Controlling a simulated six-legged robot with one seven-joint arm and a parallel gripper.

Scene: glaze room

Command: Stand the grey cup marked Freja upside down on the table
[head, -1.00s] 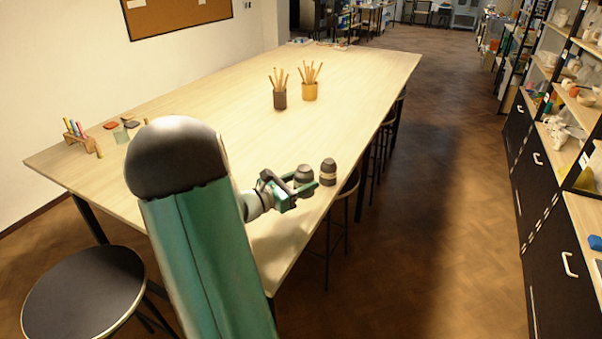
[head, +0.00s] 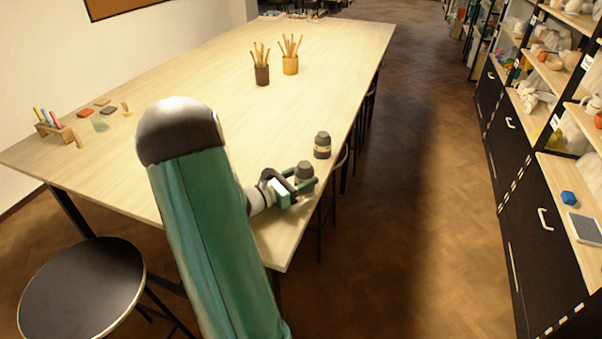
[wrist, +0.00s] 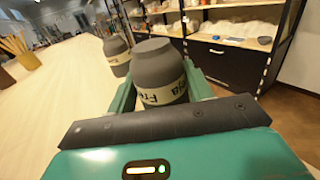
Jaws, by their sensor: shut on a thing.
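My gripper (head: 304,182) is shut on a grey cup (head: 304,169), near the right edge of the pale wooden table (head: 190,85). In the wrist view, the held cup (wrist: 158,65) has a narrow dark grey end up and a cream band with dark letters, partly hidden by the jaws; "Fr" seems readable. Its lower end is hidden, so I cannot tell whether it touches the table. A second grey cup (head: 322,146) with a cream band stands on the table just beyond it, apart from my gripper; the wrist view shows it on the left (wrist: 117,55).
A pen rack (head: 54,131) and small tiles lie at the left. A stool (head: 82,288) is at the front left. Shelves (head: 560,150) line the right. The table's middle is clear.

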